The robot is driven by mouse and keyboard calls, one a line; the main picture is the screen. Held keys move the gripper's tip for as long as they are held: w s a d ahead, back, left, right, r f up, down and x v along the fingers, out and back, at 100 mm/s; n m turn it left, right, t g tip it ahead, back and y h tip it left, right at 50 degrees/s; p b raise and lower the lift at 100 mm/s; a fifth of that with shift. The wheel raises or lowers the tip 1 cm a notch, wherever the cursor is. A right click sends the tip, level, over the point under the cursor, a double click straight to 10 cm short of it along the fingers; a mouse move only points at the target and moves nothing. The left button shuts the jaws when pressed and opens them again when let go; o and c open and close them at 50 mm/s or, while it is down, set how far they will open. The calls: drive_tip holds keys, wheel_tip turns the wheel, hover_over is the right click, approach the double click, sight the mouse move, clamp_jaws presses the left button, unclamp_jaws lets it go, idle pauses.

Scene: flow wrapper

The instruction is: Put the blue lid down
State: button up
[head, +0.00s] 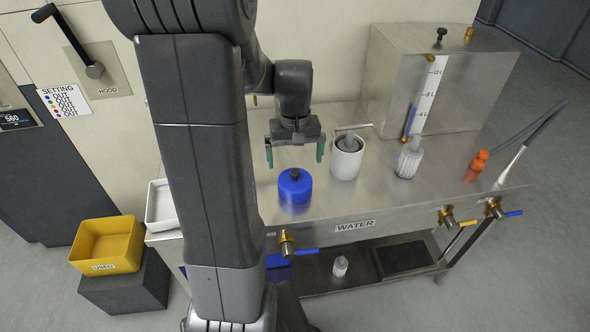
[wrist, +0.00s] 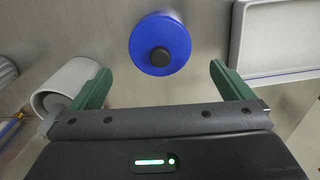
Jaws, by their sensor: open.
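The blue lid (head: 295,188) is a round blue piece with a dark knob on top. It rests on the steel worktop in the head view, and it also shows near the top centre of the wrist view (wrist: 160,45). My gripper (head: 294,158) is above the lid, with its green fingers spread apart and empty. In the wrist view my gripper (wrist: 160,88) has its two fingers wide open, and the lid appears beyond them, apart from both. Nothing hides the lid.
A white cup (head: 345,160) with a grey item inside stands right of the lid. A grey-white bottle (head: 408,160) and orange bottle (head: 478,162) stand farther right. A steel tank (head: 440,80) stands behind. A white tray (head: 160,207) lies left; a yellow bin (head: 107,243) is lower left.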

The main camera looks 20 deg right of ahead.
sight(295, 172)
drive_tip(key=shift+r, duration=1.65)
drive_tip(key=shift+f, duration=0.1)
wheel_tip(295, 172, down, 13)
drive_tip(key=shift+r+b, duration=0.2)
drive_tip(key=shift+b, duration=0.25)
wheel_tip(295, 172, up, 3)
drive_tip(key=shift+f, duration=0.2)
drive_tip(key=shift+r, duration=0.55)
drive_tip(key=shift+f, duration=0.1)
